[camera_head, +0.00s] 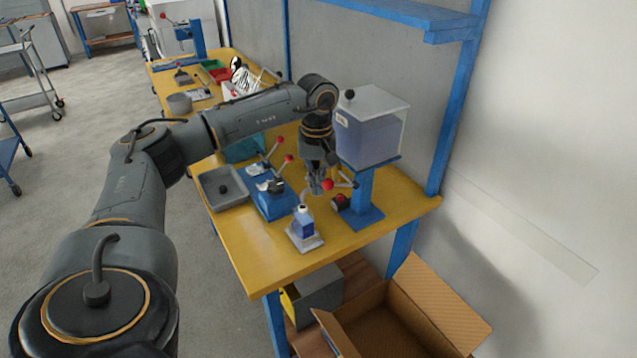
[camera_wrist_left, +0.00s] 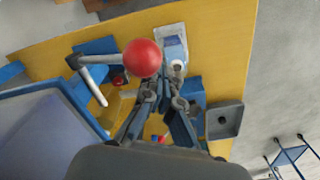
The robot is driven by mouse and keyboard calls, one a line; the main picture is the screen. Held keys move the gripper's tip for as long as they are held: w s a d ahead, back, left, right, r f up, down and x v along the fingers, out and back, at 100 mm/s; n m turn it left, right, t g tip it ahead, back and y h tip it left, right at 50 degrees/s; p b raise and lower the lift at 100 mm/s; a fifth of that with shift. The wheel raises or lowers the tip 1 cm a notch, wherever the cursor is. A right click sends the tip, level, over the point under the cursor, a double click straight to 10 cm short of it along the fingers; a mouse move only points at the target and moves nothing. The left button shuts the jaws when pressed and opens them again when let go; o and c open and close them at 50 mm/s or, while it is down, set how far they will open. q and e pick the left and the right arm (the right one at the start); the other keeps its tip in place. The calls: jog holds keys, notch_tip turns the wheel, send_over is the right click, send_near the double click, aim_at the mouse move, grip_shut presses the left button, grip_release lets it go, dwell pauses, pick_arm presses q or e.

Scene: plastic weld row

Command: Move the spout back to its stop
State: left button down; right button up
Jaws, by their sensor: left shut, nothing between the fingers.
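The dispenser has a clear-lidded tank (camera_head: 370,130) on a blue stand (camera_head: 364,202). A grey arm with a red ball (camera_head: 328,184) sticks out from its stand, low under the tank. In the left wrist view the red ball (camera_wrist_left: 142,57) is close to the lens, with a pale tube (camera_wrist_left: 95,86) branching near the arm's other end; I cannot tell which part is the spout. My left gripper (camera_head: 314,187) points down beside the red ball. Its fingers (camera_wrist_left: 163,88) are shut and empty. Whether they touch the ball is unclear. My right gripper is out of view.
A bottle (camera_head: 302,224) stands on a pale plate (camera_head: 304,242) near the bench's front edge. A blue fixture (camera_head: 272,202) with red-ball levers and a grey tray (camera_head: 222,190) are to the left. An open cardboard box (camera_head: 385,325) sits below the bench end.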

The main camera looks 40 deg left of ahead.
pick_arm(q)
jog(key=shift+a, duration=0.15)
jog(key=shift+w+a, duration=0.2)
jog(key=shift+a, duration=0.55)
jog(key=shift+w+a, duration=0.1)
jog(key=shift+a, duration=0.2)
jog(key=shift+a+p, duration=0.3)
jog(key=shift+a, duration=0.05)
jog(key=shift+w+a+p, duration=0.25)
jog(key=shift+a+p, duration=0.1)
jog(key=shift+a, duration=0.2)
dwell(0.6)
